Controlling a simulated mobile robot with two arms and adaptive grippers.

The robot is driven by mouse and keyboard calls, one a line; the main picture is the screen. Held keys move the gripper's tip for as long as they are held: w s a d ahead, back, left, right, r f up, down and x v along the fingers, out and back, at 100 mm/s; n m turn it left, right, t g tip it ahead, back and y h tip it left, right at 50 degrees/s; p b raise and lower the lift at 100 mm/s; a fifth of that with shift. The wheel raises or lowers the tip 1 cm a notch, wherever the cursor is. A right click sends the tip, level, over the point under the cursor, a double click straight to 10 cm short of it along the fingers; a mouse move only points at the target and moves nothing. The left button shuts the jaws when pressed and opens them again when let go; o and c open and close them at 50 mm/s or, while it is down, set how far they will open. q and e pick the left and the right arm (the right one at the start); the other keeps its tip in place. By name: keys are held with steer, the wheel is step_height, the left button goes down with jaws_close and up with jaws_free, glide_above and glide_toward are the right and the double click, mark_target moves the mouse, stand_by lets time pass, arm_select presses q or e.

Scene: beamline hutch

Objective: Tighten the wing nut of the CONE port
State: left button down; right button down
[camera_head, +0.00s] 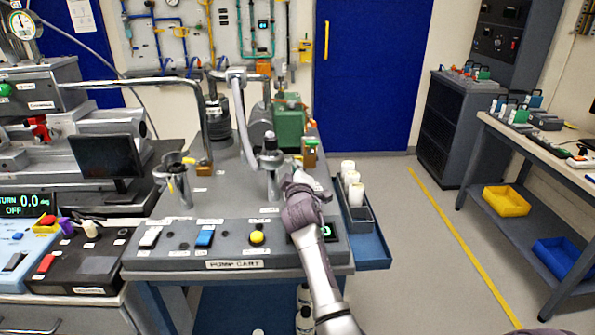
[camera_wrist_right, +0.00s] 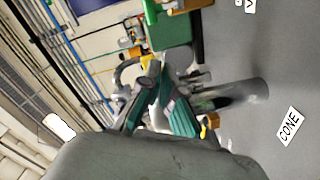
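The CONE label (camera_wrist_right: 289,125) lies on the grey deck in the right wrist view, at the foot of a metal port post (camera_wrist_right: 245,93). In the head view a metal port (camera_head: 271,165) stands on the pump cart, just left of my right gripper (camera_head: 296,180). In the wrist view my right gripper (camera_wrist_right: 162,112) has its teal-padded fingers apart near the top of the post, with no clear hold on anything. A small brass-yellow piece (camera_wrist_right: 213,120) shows beside the post; I cannot tell if it is the wing nut. My left gripper is out of view.
The pump cart (camera_head: 225,254) carries a front button panel, a second metal port (camera_head: 179,185) on the left and a green unit (camera_head: 290,122) behind. A hose (camera_head: 243,125) arches near the port.

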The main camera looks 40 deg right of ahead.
steer(key=shift+a+f+m, duration=0.1)
steer(key=shift+f+m, duration=0.15)
steer(key=shift+m, duration=0.15)
steer(key=c, duration=1.6)
jaws_free()
steer(key=shift+c, duration=0.2)
steer(key=shift+r, duration=0.15)
steer(key=shift+s, duration=0.1)
steer(key=v, duration=1.2)
steer(key=shift+a, duration=0.1)
